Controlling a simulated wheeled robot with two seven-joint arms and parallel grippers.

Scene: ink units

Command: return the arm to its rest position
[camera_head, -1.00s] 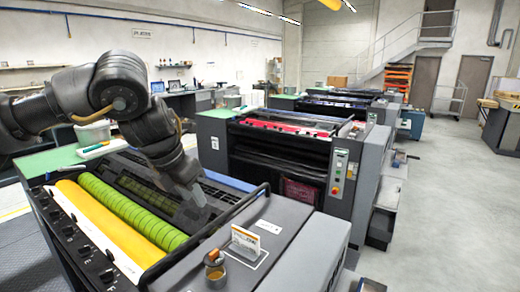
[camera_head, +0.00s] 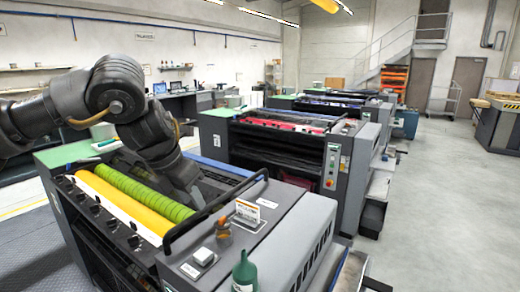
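My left arm comes in from the left and reaches over the nearest ink unit (camera_head: 290,215). The arm's end points down toward the unit's open top, behind the green roller (camera_head: 150,192). My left gripper (camera_head: 192,208) is low near that roller and the black rail; its fingers are too dark and hidden to tell whether they are open or shut. I see nothing held in it. My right gripper is not in view.
A yellow roller (camera_head: 122,205) lies beside the green one. A black rail (camera_head: 225,205) crosses the unit's top.

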